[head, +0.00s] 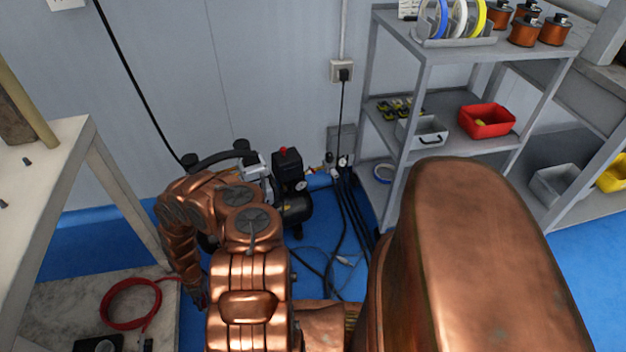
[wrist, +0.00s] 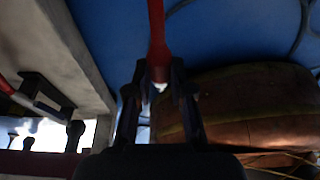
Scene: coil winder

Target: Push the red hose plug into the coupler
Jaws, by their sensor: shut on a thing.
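In the wrist view my gripper (wrist: 158,82) is shut on a red hose plug (wrist: 157,45). The red part rises from between the two dark fingers, with a small pale tip low between them. In the head view my gripper is mostly hidden behind my copper arm, low beside the stone slab. A red hose (head: 128,300) lies coiled on the slab, one end running toward my gripper. In the wrist view a dark fitting with a red end (wrist: 38,98) sits at the left; I cannot tell if it is the coupler.
The grey slab (head: 60,295) lies under a pale workbench (head: 50,180) at the left. A black compressor (head: 290,195) and dark cables on the blue floor (head: 315,245) are behind my arm. A grey shelf rack (head: 440,100) with a red bin (head: 487,121) stands at the right.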

